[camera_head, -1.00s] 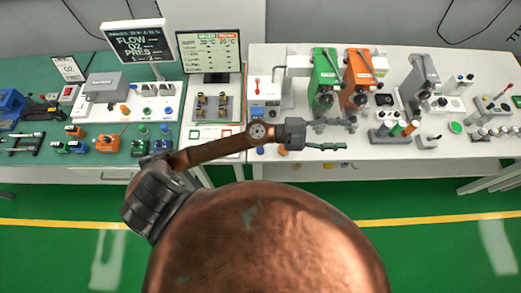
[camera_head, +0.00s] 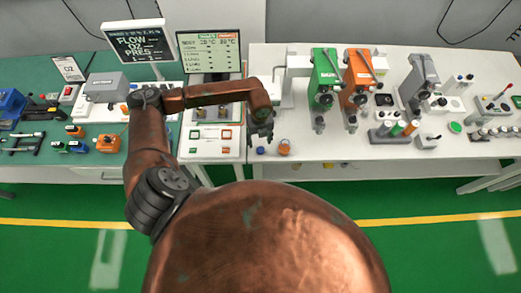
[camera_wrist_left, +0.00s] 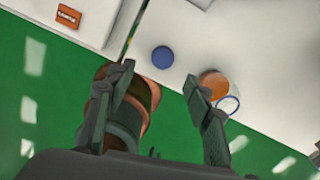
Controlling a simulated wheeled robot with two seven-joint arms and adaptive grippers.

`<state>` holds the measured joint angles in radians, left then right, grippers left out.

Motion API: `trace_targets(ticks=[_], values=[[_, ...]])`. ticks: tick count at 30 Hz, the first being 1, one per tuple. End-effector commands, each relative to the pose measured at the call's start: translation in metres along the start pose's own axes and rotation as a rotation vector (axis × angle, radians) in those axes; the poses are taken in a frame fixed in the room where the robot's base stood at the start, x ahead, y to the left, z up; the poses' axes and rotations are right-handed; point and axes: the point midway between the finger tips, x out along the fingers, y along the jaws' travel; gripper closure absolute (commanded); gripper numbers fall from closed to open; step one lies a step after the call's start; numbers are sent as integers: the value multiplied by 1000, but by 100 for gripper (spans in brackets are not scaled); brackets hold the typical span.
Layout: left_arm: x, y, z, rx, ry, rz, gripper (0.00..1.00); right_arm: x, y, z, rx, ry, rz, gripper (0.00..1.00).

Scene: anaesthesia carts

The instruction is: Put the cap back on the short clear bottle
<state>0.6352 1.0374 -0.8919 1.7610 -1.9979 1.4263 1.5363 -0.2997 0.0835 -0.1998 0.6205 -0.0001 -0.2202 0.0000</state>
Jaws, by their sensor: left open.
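A round blue cap (camera_head: 260,150) lies flat on the white table near its front edge. In the left wrist view the cap (camera_wrist_left: 163,57) is ahead of the fingertips, between their lines. Just right of it stands what looks like the short clear bottle (camera_head: 284,148), with an orange body. In the left wrist view the bottle (camera_wrist_left: 213,84) shows orange with a clear, blue-edged ring, partly behind the right-hand finger. My left gripper (camera_head: 263,134) points down above the table beside the cap. In the left wrist view its fingers (camera_wrist_left: 158,82) are apart with nothing between them.
Green (camera_head: 324,75) and orange (camera_head: 359,75) vaporizer-like units stand behind to the right. A white panel (camera_head: 210,146) with coloured labels lies to the left. The white tabletop right of the bottle is mostly clear at the front. The table's front edge is close to the cap.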

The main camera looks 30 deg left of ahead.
Motion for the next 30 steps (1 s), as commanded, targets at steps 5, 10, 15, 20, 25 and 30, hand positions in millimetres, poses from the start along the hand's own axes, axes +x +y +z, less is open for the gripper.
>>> trace_targets(ticks=[5,10,15,20,25,30], values=[[14,0,-1,-1,4,0,53,-3,0,0,0,0,0,61],[26,-1,0,0,2,-2,53,-5,0,0,0,0,0,61],[26,-1,0,1,2,-2,53,-4,-2,-1,1,0,-3,61],[33,-1,-1,1,4,0,53,-8,-6,-2,3,1,-6,61],[58,-3,1,-1,5,0,53,-19,-6,-3,3,2,-7,61],[76,-4,1,1,3,-2,53,-20,-6,-4,3,2,-7,61]])
